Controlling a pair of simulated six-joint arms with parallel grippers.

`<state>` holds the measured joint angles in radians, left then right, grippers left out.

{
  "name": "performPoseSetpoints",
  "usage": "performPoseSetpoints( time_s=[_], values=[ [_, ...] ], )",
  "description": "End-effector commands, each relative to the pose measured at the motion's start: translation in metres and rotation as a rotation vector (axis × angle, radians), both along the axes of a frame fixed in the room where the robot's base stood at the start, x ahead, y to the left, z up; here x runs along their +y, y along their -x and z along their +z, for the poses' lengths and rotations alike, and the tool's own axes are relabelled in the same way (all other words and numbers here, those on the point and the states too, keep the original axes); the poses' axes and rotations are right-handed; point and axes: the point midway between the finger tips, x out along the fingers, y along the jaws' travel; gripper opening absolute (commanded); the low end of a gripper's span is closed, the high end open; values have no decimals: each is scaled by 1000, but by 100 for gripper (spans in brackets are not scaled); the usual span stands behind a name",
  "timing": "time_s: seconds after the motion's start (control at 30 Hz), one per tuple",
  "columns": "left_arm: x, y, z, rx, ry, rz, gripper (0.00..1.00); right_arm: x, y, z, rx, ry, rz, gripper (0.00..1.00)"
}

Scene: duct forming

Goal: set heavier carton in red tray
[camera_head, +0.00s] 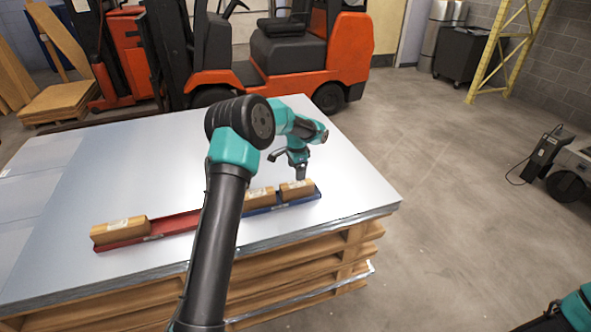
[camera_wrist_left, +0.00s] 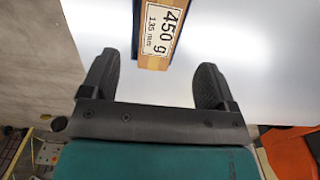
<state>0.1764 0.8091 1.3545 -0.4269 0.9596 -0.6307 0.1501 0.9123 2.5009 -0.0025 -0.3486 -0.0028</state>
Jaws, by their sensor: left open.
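The red tray (camera_head: 176,225) lies on the pallet sheet with one brown carton (camera_head: 120,231) at its left end; the rest of what I see of it is bare. The blue tray (camera_head: 287,206) to its right holds two cartons, a middle one (camera_head: 260,197) and a right-end one (camera_head: 297,190). My left gripper (camera_head: 301,175) hangs just above the right-end carton. In the left wrist view its fingers (camera_wrist_left: 165,88) are open, with a carton (camera_wrist_left: 168,32) labelled 450 g, 135 mm ahead between them. The other labels are unreadable. My right arm (camera_head: 577,308) shows only at the lower right corner, cut off.
My left arm crosses the view and hides where the trays come near each other. The sheet (camera_head: 110,180) behind the trays is clear. It tops a wooden pallet stack (camera_head: 320,265). An orange forklift (camera_head: 310,60) stands behind, and a dark machine (camera_head: 548,150) stands at the right.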

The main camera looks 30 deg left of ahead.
Motion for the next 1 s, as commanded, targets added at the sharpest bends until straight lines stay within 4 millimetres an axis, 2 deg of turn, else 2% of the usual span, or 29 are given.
performPoseSetpoints(
  time_s=[0.37,1.0],
  values=[
    [-1,0,-7,0,1,1,81,0,0,0,0,0,0,43],
    [-1,1,-85,1,2,1,81,0,0,0,0,0,0,43]
  ],
)
